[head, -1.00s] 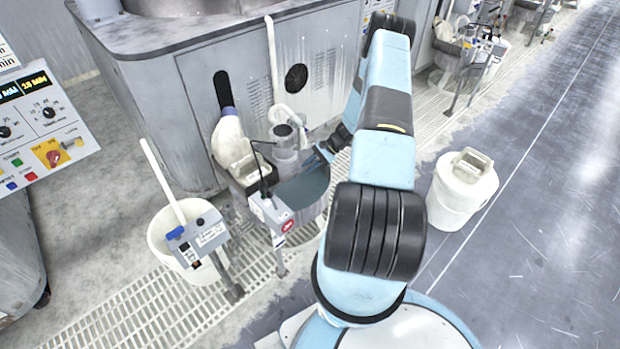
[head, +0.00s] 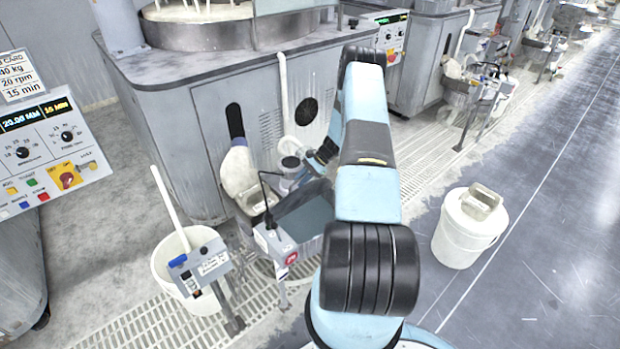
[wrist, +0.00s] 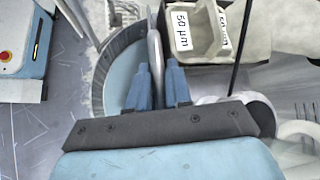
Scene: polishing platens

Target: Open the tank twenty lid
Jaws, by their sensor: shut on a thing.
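The tank (head: 304,222) is a small vessel with a teal surface inside, standing beside the machine's front. In the wrist view its curved grey wall (wrist: 97,83) surrounds a pale blue surface. My gripper (wrist: 158,70) is above the tank, with its blue fingers shut on a thin grey upright piece (wrist: 154,38), which looks like the lid's edge or grip. In the head view my gripper (head: 322,160) is at the tank's far side, partly hidden by my arm. How far the lid is raised is unclear, and no tank number is readable.
A tray labelled 50 µm (wrist: 196,45) is close to my gripper. A grey box on a stand (head: 277,243) and a thin dark rod (head: 264,195) are at the tank's near left. A white bucket (head: 186,275) stands left, a lidded tub (head: 468,235) right on open floor.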

